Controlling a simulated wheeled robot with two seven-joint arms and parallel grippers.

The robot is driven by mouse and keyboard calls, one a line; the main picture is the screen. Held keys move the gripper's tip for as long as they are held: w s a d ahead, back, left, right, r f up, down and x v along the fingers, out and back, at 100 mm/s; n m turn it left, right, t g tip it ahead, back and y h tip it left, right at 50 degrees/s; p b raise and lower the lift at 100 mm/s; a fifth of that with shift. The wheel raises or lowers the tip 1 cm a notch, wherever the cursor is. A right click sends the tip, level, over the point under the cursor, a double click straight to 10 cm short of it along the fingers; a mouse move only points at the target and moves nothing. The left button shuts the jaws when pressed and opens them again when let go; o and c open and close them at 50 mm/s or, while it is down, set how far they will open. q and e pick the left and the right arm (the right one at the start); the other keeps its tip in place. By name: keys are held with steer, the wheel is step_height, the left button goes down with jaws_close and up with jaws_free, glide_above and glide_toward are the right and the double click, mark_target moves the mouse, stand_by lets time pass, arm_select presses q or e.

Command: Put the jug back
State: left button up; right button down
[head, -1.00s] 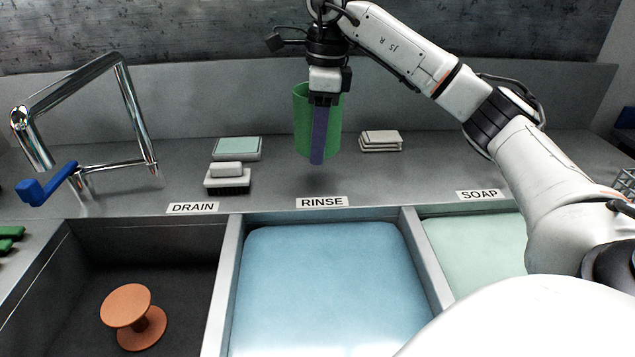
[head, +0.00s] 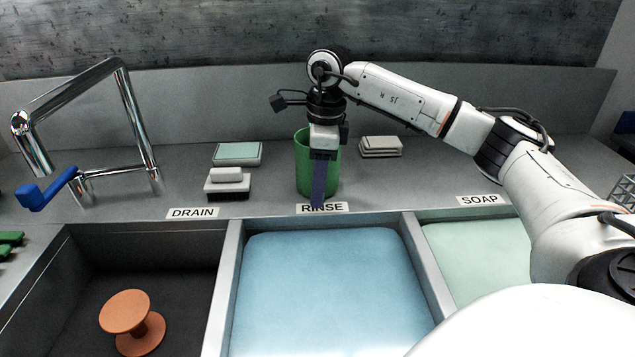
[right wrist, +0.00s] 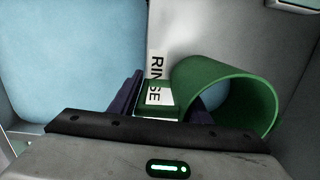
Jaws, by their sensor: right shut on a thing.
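The green jug (head: 302,165) is upright at the counter behind the rinse basin, just behind the RINSE label (head: 338,207). No clear gap shows under its base, but I cannot tell for sure that it touches the counter. My right gripper (head: 318,188) comes down in front of the jug, its dark purple fingers partly covering the jug and the label. In the right wrist view the fingers are shut on the jug's green handle (right wrist: 172,88), with the jug's open round mouth (right wrist: 262,85) beside them. My left gripper is not in view.
A brush (head: 227,181) and a pale green sponge (head: 237,151) lie left of the jug. Stacked beige cloths (head: 381,144) lie to its right. The blue rinse basin (head: 330,285) is in front. An orange spool-shaped thing (head: 125,310) is in the drain basin. A chrome tap (head: 95,85) stands left.

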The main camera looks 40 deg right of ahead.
steer(key=c, duration=0.9)
jaws_free()
steer(key=shift+c, duration=0.2)
steer(key=r, duration=1.2)
steer(key=shift+s+d+r+p, duration=0.1)
steer(key=shift+s+d+p, duration=0.2)
steer(key=shift+s+p, duration=0.1)
